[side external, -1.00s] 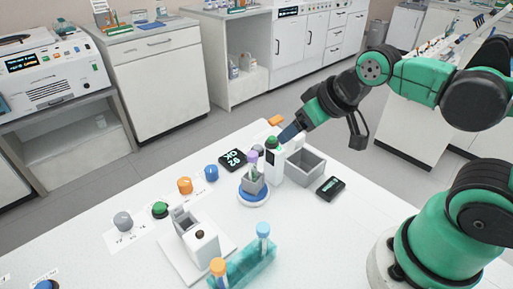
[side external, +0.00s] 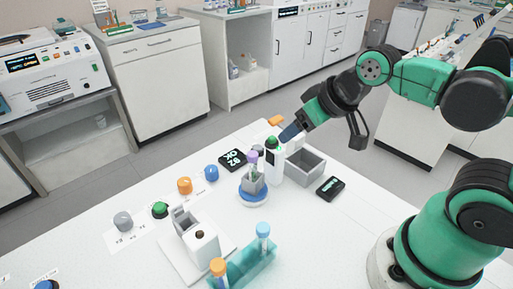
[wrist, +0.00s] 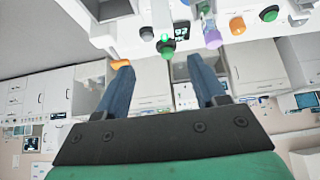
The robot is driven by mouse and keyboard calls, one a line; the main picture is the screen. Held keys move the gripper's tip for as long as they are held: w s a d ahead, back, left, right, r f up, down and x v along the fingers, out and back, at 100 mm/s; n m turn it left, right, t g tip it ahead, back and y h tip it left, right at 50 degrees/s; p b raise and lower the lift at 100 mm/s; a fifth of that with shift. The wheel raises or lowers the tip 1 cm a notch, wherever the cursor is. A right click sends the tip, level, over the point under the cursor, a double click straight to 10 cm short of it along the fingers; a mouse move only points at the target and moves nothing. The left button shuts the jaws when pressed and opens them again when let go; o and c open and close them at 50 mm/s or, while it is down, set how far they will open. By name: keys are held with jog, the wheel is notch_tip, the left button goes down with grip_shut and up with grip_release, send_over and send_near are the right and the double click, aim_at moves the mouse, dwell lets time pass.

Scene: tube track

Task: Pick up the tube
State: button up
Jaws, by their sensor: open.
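A tube with a purple cap (side external: 252,161) stands upright in a small grey holder on a round blue-and-white base (side external: 253,195). In the wrist view its purple cap (wrist: 212,38) is at the upper right, beyond my fingers. A tube with an orange cap (side external: 218,268) and one with a blue cap (side external: 263,236) stand in a teal rack (side external: 245,264) at the table's front. My gripper (side external: 288,134) is above the far side of the table, behind the white green-topped device. The wrist view shows its two blue fingers (wrist: 160,75) apart with nothing between them.
The white device with a green top (side external: 274,164) stands right beside the purple-capped tube. A grey open bin (side external: 306,167) and a black box (side external: 330,188) lie to the right. Several coloured knobs, a black display (side external: 232,160) and a white block device (side external: 201,244) are to the left.

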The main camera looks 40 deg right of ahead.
aim_at(253, 153)
jog(key=w+a+n+g, duration=0.1)
jog(key=a+g, duration=0.1)
jog(key=w+a+f+n+g, duration=0.1)
jog(key=w+a+g, duration=0.2)
jog(key=a+g, duration=0.1)
jog(key=shift+w+f+n+g, duration=0.15)
jog(key=shift+w+n+g, duration=0.15)
jog(key=shift+n, duration=0.1)
jog(key=shift+a+f, duration=0.15)
jog(key=shift+w+a+f+g, duration=0.15)
jog(key=shift+f+g, duration=0.15)
jog(key=shift+f, duration=2.65)
grip_shut()
